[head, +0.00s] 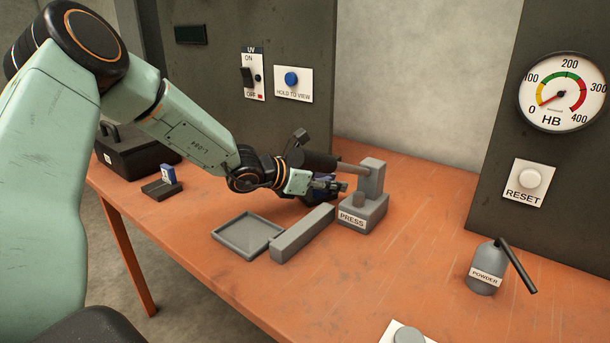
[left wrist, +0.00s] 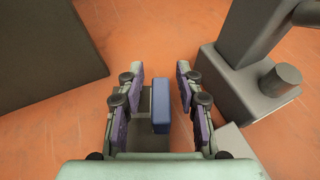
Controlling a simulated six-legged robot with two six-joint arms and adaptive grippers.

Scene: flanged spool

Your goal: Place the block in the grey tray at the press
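My left gripper (head: 328,186) is low over the bench, just left of the grey press (head: 373,182). In the left wrist view the left gripper (left wrist: 160,88) is open. A blue block (left wrist: 161,105) stands between its fingers, with a gap visible on each side. I cannot tell what the block rests on; in the head view the gripper mostly hides that spot. The press (left wrist: 245,75) also shows at right in the left wrist view. The shallow, empty grey tray (head: 247,236) lies left of a long grey bar (head: 302,233). My right gripper is out of view.
A small holder (head: 160,190) with a blue and white piece stands at left beside a black case (head: 135,152). A powder bottle (head: 487,268) stands at right. Dark panels (head: 290,40) rise behind the bench.

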